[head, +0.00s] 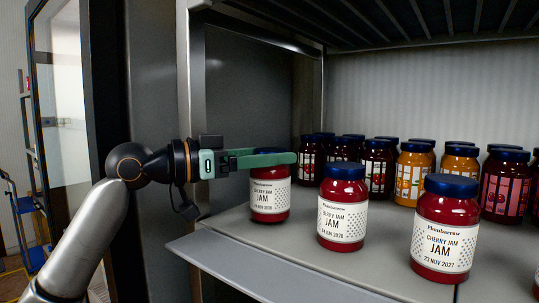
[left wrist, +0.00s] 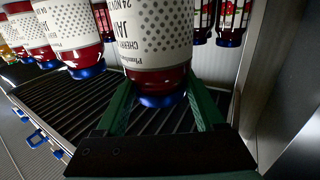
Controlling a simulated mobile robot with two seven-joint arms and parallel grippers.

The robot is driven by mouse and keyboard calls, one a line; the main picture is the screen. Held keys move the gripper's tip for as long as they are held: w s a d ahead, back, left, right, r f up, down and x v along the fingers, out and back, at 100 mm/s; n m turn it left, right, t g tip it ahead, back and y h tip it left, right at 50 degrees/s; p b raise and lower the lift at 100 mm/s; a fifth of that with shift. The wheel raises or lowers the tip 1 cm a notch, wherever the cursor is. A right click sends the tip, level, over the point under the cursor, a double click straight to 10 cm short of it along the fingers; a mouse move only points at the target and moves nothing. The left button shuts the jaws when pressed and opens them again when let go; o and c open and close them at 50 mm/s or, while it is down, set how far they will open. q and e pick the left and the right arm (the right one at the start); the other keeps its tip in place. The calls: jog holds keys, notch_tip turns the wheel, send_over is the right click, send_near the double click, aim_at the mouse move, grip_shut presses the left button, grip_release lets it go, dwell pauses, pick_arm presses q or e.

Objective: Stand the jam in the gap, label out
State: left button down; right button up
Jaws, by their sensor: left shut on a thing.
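My left gripper (head: 276,160) has its green fingers closed around a cherry jam jar (head: 269,193), just below its blue lid. This jar is upright at the left end of the front row, its white label facing out. I cannot tell whether its base touches the shelf. In the left wrist view the gripper (left wrist: 164,108) shows with the held jar (left wrist: 152,35) upside down between the fingers. Two more cherry jam jars, a middle one (head: 342,211) and a right one (head: 444,237), stand to its right with labels out. My right gripper is not in view.
The shelf (head: 390,258) has a pale front lip (head: 270,272). Behind stand rows of dark red jars (head: 376,168) and orange jars (head: 413,175). A metal upright (head: 190,95) is close to the left, and a slatted shelf (head: 400,20) hangs above.

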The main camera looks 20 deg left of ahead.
pick_arm(q)
jog(key=shift+f+b, duration=0.3)
jog(key=shift+f, duration=0.1)
jog(key=shift+c, duration=0.9)
grip_release()
jog(key=shift+s, duration=0.1)
jog(key=shift+o, duration=0.9)
jog(key=shift+f, duration=0.15)
jog(key=r, duration=0.4)
jog(key=shift+s+d+r, duration=0.15)
jog(key=shift+s+r, duration=0.1)
jog(key=shift+s, duration=0.15)
jog(key=s+d+r, duration=0.3)
jog(key=s+r, duration=0.5)
jog(key=s, duration=0.4)
jog(key=shift+s+d+r, duration=0.3)
jog(key=shift+s+r, duration=0.05)
jog(key=shift+r, duration=0.05)
